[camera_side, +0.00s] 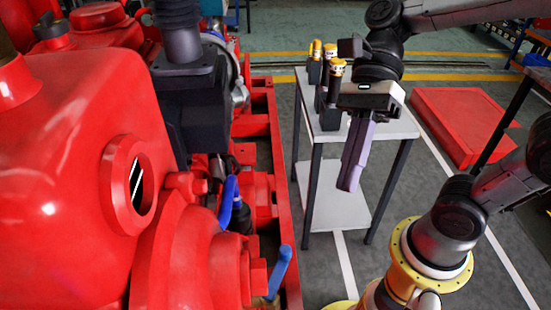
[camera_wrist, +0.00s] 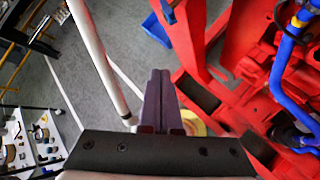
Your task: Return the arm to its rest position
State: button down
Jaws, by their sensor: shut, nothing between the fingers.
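My gripper (camera_side: 346,187) hangs from my wrist in the side view, pointing down, its purple fingers closed together with nothing between them. It is in front of the small white-topped table and to the right of the red pumpset (camera_side: 75,165). In the wrist view my gripper (camera_wrist: 161,75) shows as two purple fingers side by side, touching. Below the tips lie grey floor and a red frame edge. My arm reaches in from the right in the side view, bent high above its yellow base ring.
The small table (camera_side: 402,127) carries several dark cylinders with yellow tops (camera_side: 337,67). Blue-handled levers (camera_side: 280,270) stick up from the pumpset's side. A flat red block (camera_side: 460,122) lies on the floor at right. Grey floor is open between the table and my base.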

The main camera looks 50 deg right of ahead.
jog(key=d+f+n+t+h, duration=0.2)
jog(key=d+n+t+h, duration=0.2)
jog(key=d+n, duration=0.4)
jog(key=d+f+n+t+h, duration=0.2)
jog(key=d+n+t+h, duration=0.2)
jog(key=d+n, duration=0.4)
jog(key=n+h, duration=0.1)
jog(key=n, duration=0.2)
jog(key=shift+w+d+f+n+t, duration=0.3)
jog(key=shift+f+n, duration=0.05)
jog(key=shift+n, duration=0.05)
jog(key=c, duration=1.4)
grip_release()
jog(key=shift+n, duration=0.3)
jog(key=shift+o, duration=1.2)
jog(key=shift+s+f, duration=0.1)
jog(key=shift+s, duration=0.1)
jog(key=o, duration=0.3)
jog(key=r, duration=0.3)
jog(key=shift+s+a+r+g, duration=0.1)
jog(key=shift+s+g, duration=0.1)
jog(key=shift+g, duration=0.2)
jog(key=shift+o, duration=0.2)
notch_tip(320, 180, up, 13)
jog(key=n+g, duration=0.5)
jog(key=n, duration=0.8)
send_over(284, 249)
notch_tip(284, 249, down, 13)
